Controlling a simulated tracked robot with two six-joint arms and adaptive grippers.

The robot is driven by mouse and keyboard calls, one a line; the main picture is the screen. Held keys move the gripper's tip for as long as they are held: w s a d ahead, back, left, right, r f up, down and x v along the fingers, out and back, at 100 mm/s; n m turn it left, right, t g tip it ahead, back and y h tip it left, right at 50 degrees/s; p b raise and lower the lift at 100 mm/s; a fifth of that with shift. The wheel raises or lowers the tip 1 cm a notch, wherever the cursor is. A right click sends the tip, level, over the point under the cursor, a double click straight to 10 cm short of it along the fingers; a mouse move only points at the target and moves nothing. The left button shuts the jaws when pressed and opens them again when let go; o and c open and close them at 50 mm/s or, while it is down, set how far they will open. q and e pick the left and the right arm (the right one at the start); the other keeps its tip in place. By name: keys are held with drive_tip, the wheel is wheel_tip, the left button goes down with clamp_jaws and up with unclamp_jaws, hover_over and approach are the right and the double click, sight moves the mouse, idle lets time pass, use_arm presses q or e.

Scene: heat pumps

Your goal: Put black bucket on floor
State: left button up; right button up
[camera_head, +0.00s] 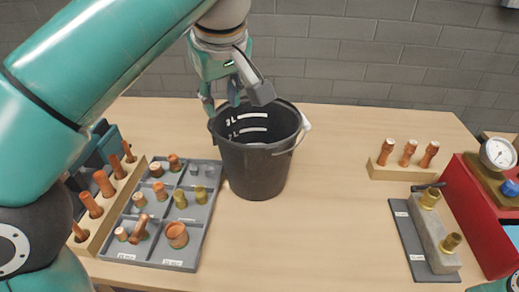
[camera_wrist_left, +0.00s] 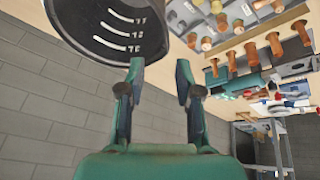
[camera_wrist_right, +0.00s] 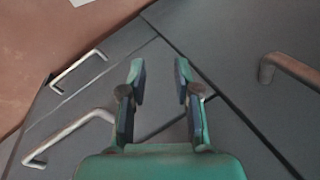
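The black bucket (camera_head: 255,165) stands upright on the wooden table, with white litre marks inside and a handle hanging at its right side. Its rim also shows at the upper left of the left wrist view (camera_wrist_left: 88,48). My left gripper (camera_head: 221,100) is at the bucket's back-left rim, fingers pointing down. In the left wrist view it is open (camera_wrist_left: 160,68), with nothing visible between the fingers. The rim lies close beside its left finger; I cannot tell whether they touch. My right gripper (camera_wrist_right: 160,72) is open and empty, facing grey drawer fronts. The floor under the table is hidden in the head view.
A grey compartment tray (camera_head: 150,250) with copper and brass fittings lies left of the bucket, beside a wooden peg rack (camera_head: 103,205). At right are a small peg block (camera_head: 402,170), a grey fixture (camera_head: 430,235) and a red case (camera_head: 470,215). Table between is clear.

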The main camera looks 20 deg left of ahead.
use_arm(q)
drive_tip(key=b, duration=0.3)
hover_over(221, 152)
drive_tip(key=s+d, duration=0.1)
drive_tip(key=d, duration=0.1)
drive_tip(key=f, duration=0.9)
drive_tip(key=shift+s+a, duration=0.15)
drive_tip(key=shift+a, duration=0.1)
drive_tip(key=shift+s+b+x, duration=0.15)
drive_tip(key=shift+b+x, duration=0.15)
drive_tip(key=shift+x, duration=1.3)
drive_tip(key=shift+s+b+x, duration=0.1)
drive_tip(key=shift+b+x, duration=0.2)
drive_tip(key=shift+x, duration=1.25)
drive_tip(key=shift+a, duration=0.1)
drive_tip(key=shift+c, duration=0.3)
clamp_jaws()
